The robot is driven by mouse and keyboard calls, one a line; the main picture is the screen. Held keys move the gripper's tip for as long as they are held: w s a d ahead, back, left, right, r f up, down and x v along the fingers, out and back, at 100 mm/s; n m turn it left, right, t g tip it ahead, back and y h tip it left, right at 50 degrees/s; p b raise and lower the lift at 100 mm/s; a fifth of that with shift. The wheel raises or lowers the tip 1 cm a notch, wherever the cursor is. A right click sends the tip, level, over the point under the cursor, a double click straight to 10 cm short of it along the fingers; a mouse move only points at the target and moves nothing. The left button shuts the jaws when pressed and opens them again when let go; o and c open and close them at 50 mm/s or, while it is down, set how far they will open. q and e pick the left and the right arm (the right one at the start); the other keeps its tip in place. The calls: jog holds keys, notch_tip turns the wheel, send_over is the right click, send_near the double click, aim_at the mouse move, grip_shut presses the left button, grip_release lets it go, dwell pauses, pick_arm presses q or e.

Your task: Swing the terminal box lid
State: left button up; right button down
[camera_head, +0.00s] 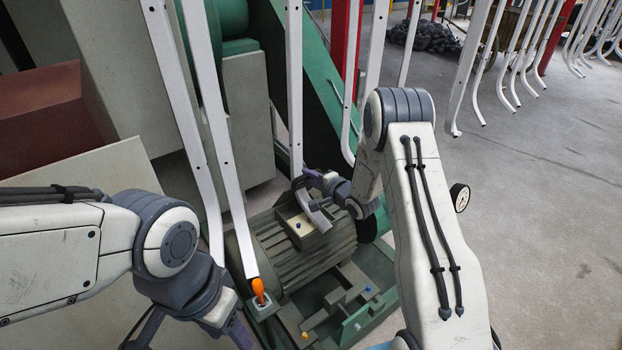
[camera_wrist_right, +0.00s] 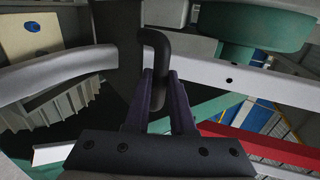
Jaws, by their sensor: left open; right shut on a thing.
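The terminal box (camera_head: 297,232) sits on top of a ribbed grey motor (camera_head: 312,262) in the head view. It shows a beige inside with a small blue knob, also visible in the wrist view (camera_wrist_right: 35,32). My right gripper (camera_head: 309,180) is above the box. Its purple fingers (camera_wrist_right: 160,95) are shut on a dark bent handle (camera_wrist_right: 157,42) in the wrist view; I cannot tell clearly how the handle joins the lid. My left gripper (camera_head: 190,332) is low at the left of the head view, open, and partly cut off by the bottom edge.
A green machine (camera_head: 325,95) is behind. Bare floor (camera_head: 540,200) lies to the right.

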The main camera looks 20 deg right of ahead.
jog(key=shift+w+r, duration=0.1)
jog(key=shift+w+a+r+p, duration=0.15)
jog(key=shift+w+a+r, duration=0.15)
jog(key=shift+w, duration=0.4)
jog(key=shift+w+a+r+p, duration=0.25)
jog(key=shift+w+r, duration=0.1)
jog(key=shift+w, duration=0.4)
jog(key=shift+w+a+r+p, duration=0.1)
jog(key=shift+w+a+r, duration=0.2)
jog(key=shift+w, duration=0.4)
